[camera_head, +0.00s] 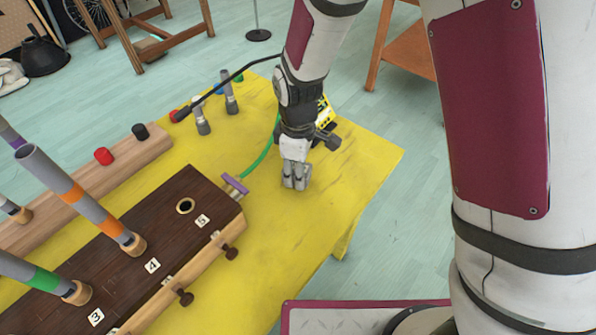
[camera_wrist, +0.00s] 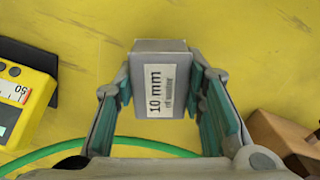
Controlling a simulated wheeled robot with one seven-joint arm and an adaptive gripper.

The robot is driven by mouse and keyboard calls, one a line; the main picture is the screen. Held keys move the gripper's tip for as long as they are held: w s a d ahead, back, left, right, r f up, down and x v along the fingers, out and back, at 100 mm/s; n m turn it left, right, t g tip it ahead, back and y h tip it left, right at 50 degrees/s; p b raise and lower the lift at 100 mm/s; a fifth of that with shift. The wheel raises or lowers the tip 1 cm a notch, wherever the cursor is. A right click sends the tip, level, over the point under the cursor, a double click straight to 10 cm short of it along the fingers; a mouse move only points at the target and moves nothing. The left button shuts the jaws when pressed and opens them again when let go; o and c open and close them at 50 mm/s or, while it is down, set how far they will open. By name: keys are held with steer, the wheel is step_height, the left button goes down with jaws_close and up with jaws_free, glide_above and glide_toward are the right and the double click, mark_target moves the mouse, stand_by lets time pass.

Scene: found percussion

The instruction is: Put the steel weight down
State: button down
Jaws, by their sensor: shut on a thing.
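The steel weight (camera_wrist: 163,62) is a grey block with a white label reading "10 mm" in the wrist view. My gripper (camera_wrist: 164,85) is shut on it, one teal-padded finger on each side. In the head view my gripper (camera_head: 296,184) points down over the bare yellow table (camera_head: 345,165), right of the dark wooden box. The weight is hard to make out there between the fingers. I cannot tell whether its underside touches the table.
A dark wooden box (camera_head: 150,215) with numbered holes and upright tubes stands left of my gripper. A green hose (camera_head: 258,160) and yellow device (camera_head: 325,115) lie behind; the device also shows in the wrist view (camera_wrist: 35,75). The table is clear to the right.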

steer(key=shift+f, duration=0.8)
steer(key=c, duration=1)
jaws_free()
steer(key=shift+f, duration=0.15)
steer(key=shift+c, duration=0.2)
step_height(320, 180, up, 12)
steer(key=shift+r+p, duration=0.2)
steer(key=shift+p, duration=0.35)
